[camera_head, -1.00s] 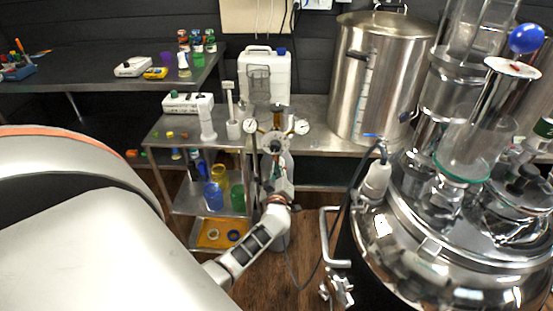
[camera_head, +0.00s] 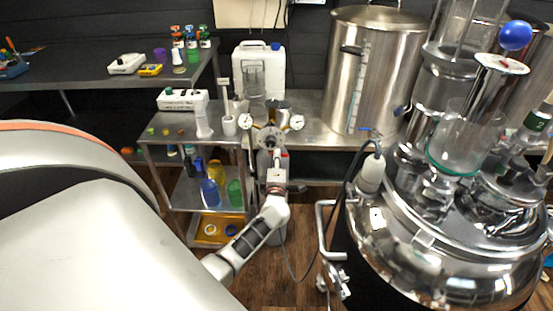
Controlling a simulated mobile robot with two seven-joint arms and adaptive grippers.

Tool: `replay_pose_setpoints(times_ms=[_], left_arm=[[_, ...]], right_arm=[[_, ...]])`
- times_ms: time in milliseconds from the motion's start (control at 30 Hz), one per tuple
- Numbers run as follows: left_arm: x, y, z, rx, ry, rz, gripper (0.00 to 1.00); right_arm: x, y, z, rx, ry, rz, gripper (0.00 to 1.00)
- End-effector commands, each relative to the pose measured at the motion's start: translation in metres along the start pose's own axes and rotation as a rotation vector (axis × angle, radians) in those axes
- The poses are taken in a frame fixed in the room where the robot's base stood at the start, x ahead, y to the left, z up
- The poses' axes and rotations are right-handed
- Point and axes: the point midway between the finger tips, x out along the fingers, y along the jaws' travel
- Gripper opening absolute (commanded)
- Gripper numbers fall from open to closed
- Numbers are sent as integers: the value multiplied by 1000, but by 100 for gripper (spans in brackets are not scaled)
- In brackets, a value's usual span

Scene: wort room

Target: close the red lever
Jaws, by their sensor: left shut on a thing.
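A gas bottle (camera_head: 264,165) with a two-gauge regulator (camera_head: 268,136) stands in front of the steel bench. A small red part (camera_head: 284,154), seemingly the red lever, shows just below the gauges. My left gripper (camera_head: 276,163) reaches up to it from below and covers much of the bottle's front. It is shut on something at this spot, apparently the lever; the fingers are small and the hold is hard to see. My right gripper is not in view.
A steel kettle (camera_head: 368,60) and a white jerrycan (camera_head: 271,62) stand on the bench behind. A shiny vessel (camera_head: 440,240) with a bent handle (camera_head: 322,228) fills the right. A shelf cart with bottles and an orange tray (camera_head: 205,240) stands left of the bottle.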

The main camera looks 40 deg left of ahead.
Motion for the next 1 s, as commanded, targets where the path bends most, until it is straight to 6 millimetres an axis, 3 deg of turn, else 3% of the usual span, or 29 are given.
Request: replay_pose_setpoints(times_ms=[733,800,1000], left_arm=[[-2,-1,2,-88,-3,-5,0],[-2,-1,2,-88,-3,-4,26],[-1,0,1,-86,-1,-2,27]], right_arm=[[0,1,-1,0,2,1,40],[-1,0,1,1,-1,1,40],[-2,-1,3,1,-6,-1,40]])
